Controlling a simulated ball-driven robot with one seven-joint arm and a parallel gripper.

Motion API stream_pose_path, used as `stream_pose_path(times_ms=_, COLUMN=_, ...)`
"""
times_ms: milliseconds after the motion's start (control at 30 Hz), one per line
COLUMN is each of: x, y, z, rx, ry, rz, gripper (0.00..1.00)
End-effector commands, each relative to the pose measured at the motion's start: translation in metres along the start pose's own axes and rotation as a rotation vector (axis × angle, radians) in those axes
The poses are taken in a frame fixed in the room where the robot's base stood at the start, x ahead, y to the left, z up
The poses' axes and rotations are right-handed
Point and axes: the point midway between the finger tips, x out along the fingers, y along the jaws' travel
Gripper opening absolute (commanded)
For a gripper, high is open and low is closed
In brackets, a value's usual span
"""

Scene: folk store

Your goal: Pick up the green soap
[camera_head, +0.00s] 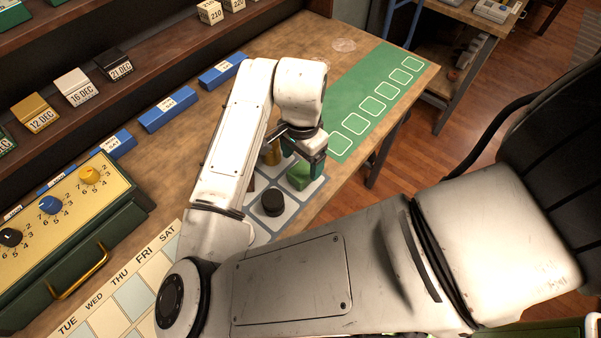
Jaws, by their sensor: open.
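A green block, which looks like the green soap (299,175), sits in a square of a pale grey grid (262,238) on the wooden table. My gripper (305,158) is open, just above and behind the green soap in the picture. The gripper overlaps the top of the soap, so I cannot tell whether the fingers touch it or stand around it. A round black piece (273,203) sits on the grid to the lower left of the soap. A brown-gold piece (272,153) is partly hidden behind my arm.
A green mat with white outlined squares (381,95) lies to the upper right, by the table's edge. A yellow dial box (70,210) and a weekday chart (122,290) are at left. Blue labelled blocks (168,110) and a shelf of date blocks (78,88) line the back.

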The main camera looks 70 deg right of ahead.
Motion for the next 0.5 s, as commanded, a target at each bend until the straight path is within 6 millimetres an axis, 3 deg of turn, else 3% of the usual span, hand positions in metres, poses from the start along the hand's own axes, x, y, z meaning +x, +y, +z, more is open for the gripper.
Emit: stream_pose_path(times_ms=500, x=0.052, y=0.002, z=0.004, rx=-0.002, ry=0.001, rz=0.001, gripper=0.80)
